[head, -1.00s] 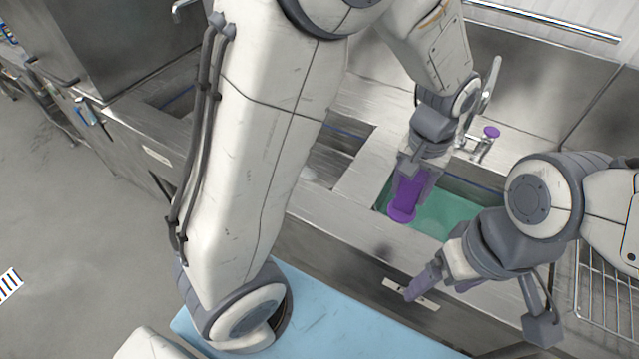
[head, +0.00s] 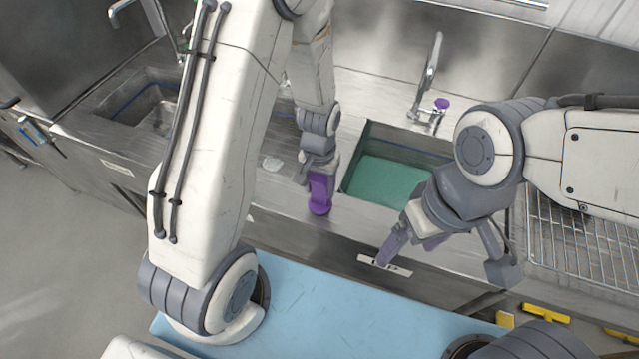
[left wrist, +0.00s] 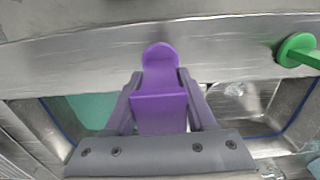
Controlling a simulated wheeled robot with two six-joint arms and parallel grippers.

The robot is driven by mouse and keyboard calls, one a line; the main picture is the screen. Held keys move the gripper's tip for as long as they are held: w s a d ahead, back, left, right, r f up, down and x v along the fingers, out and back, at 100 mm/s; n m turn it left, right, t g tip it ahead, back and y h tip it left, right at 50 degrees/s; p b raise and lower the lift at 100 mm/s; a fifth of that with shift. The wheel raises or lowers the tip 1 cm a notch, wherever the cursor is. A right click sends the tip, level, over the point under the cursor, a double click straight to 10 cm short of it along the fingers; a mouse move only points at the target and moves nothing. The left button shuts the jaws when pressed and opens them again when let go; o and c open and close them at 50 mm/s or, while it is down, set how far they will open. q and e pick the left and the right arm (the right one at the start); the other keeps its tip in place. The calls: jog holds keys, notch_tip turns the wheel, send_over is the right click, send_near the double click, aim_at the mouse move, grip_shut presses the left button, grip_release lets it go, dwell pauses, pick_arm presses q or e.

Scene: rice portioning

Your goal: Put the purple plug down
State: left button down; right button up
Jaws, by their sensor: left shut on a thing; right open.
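The purple plug (head: 320,194) is held in my left gripper (head: 317,176), over the metal counter just left of the basin with green water. In the left wrist view the purple plug (left wrist: 160,95) sits between both fingers of my left gripper (left wrist: 160,105), its round end pointing out past the fingertips. I cannot tell whether the plug touches the metal. My right gripper (head: 412,246) is open and empty, in front of the green-water basin near the counter's front edge.
The sink basin (head: 352,170) with green water lies right of the plug. A tap (head: 428,75) with a purple knob stands behind it. A green round-ended object (left wrist: 297,50) shows in the left wrist view. A wire rack (head: 590,240) is at the right.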

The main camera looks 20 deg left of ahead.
pick_arm(q)
jog(key=shift+f, duration=0.2)
jog(key=shift+c, duration=1.1)
grip_release()
jog(key=shift+r, duration=0.1)
